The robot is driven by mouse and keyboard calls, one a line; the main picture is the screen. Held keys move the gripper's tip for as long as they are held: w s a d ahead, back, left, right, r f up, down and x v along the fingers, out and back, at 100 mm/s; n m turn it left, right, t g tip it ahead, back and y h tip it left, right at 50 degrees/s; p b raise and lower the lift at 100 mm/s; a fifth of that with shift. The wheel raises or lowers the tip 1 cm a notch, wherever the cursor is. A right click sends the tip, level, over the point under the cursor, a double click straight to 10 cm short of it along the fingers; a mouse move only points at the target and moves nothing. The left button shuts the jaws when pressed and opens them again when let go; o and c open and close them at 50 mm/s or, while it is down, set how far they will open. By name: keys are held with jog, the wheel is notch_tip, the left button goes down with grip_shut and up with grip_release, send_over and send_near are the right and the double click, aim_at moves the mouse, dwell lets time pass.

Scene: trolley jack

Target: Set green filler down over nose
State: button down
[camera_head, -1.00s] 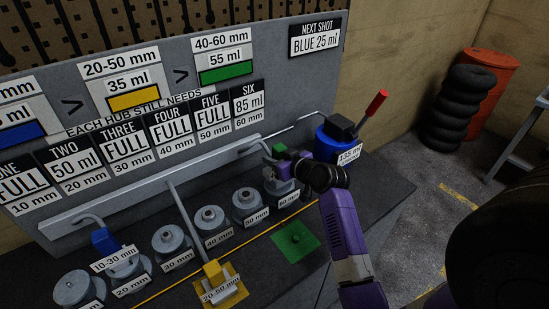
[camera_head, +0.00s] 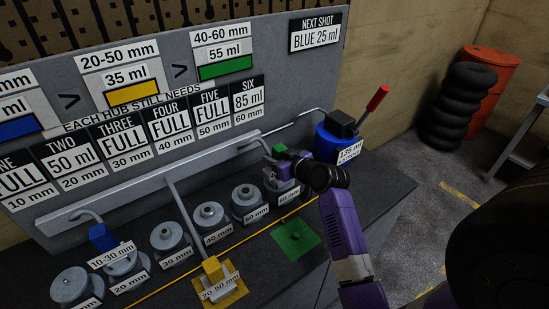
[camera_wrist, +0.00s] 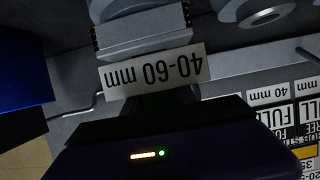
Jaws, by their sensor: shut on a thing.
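The green filler (camera_head: 280,148) is in my gripper (camera_head: 279,165), at the sixth hub (camera_head: 284,187) marked 60 mm. The filler's white 40-60 mm tag (camera_wrist: 155,75) reads upside down in the wrist view. My gripper is shut on the filler. The purple jaws and dark wrist cover much of the filler and the top of the sixth hub. The hub's nose is hidden, so I cannot tell whether the filler touches it or sits over it.
The blue filler (camera_head: 103,238) stands at the second hub. The yellow filler (camera_head: 213,268) stands on its yellow pad. The green pad (camera_head: 297,238) in front is empty. A blue canister (camera_head: 328,146) with a red-handled lever (camera_head: 377,98) stands close right of my gripper.

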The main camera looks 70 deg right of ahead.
jog(key=c, duration=0.9)
grip_release()
jog(key=shift+f, duration=0.25)
jog(key=shift+b+v, duration=0.5)
jog(key=shift+v, duration=3.5)
